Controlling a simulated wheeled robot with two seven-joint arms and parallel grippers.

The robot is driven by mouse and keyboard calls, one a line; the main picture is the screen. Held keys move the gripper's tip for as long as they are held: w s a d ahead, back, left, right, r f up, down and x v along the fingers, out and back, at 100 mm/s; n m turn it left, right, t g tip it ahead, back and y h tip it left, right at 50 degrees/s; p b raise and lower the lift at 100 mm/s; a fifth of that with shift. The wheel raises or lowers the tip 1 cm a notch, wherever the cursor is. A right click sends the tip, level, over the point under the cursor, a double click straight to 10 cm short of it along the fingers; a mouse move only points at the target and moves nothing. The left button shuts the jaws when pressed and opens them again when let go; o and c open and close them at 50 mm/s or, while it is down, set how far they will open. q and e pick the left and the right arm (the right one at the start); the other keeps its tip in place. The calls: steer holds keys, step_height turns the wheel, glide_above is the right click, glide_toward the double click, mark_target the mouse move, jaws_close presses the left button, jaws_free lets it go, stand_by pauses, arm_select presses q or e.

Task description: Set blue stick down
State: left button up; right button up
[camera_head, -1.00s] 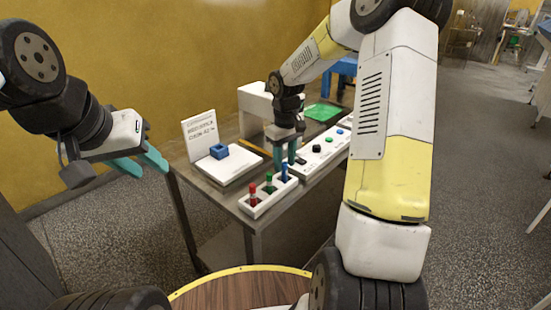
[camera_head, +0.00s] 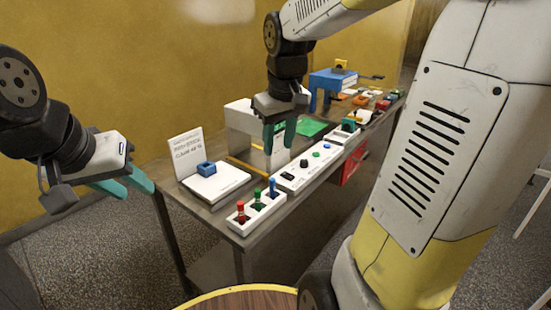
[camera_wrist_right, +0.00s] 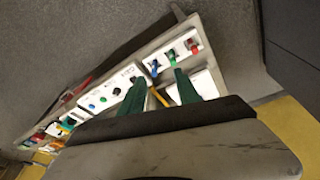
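The blue stick (camera_head: 272,187) stands upright in the white rack (camera_head: 246,226) at the table's front corner, beside the green stick (camera_head: 257,197) and the red stick (camera_head: 240,211). The blue stick also shows in the right wrist view (camera_wrist_right: 154,66). My right gripper (camera_head: 279,147) is open and empty, raised above the table behind the rack and apart from the stick. Its spread fingers (camera_wrist_right: 158,86) show in the right wrist view. My left gripper (camera_head: 128,189) hangs left of the table with its fingers apart and nothing between them.
A white panel with buttons (camera_head: 294,178) lies right of the rack. A white plate (camera_head: 226,187) with a blue block (camera_head: 206,168) and an upright sign (camera_head: 186,151) lie to the left. A blue stand (camera_head: 334,78) and several small coloured parts are farther back.

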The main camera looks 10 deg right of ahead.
steer(key=s+a+r+m+t+y, duration=0.1)
steer(key=s+m+t+y, duration=0.1)
steer(key=s, duration=1)
steer(key=shift+s+m+t, duration=0.4)
steer(key=shift+m+t, duration=0.1)
steer(key=shift+t, duration=0.2)
